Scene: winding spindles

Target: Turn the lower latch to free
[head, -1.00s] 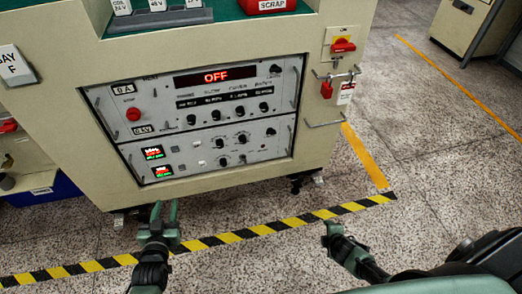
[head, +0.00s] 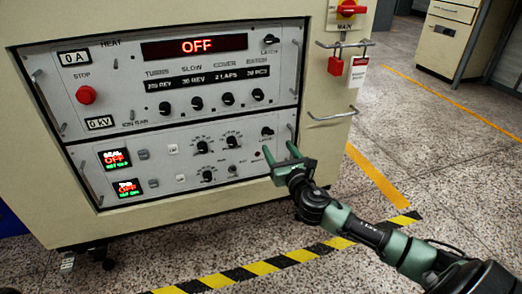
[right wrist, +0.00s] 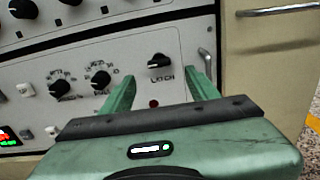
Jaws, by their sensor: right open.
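The lower latch (head: 267,131) is a black knob at the upper right of the lower panel (head: 185,160). It also shows in the right wrist view (right wrist: 160,62), above a "LATCH" label, with its pointer to the left. My right gripper (head: 280,157) is open and empty in front of the lower panel, just below the latch. In the right wrist view its two green fingers (right wrist: 162,85) stand apart, with the knob between and beyond their tips. I cannot tell the exact gap to the panel. My left gripper is out of view.
The upper panel (head: 170,85) has its own latch knob (head: 270,40), several dials and a red stop button (head: 86,95). Metal handles (head: 295,70) edge the panels. A red padlock (head: 332,65) and rail handle are on the right. Striped floor tape (head: 270,265) runs below.

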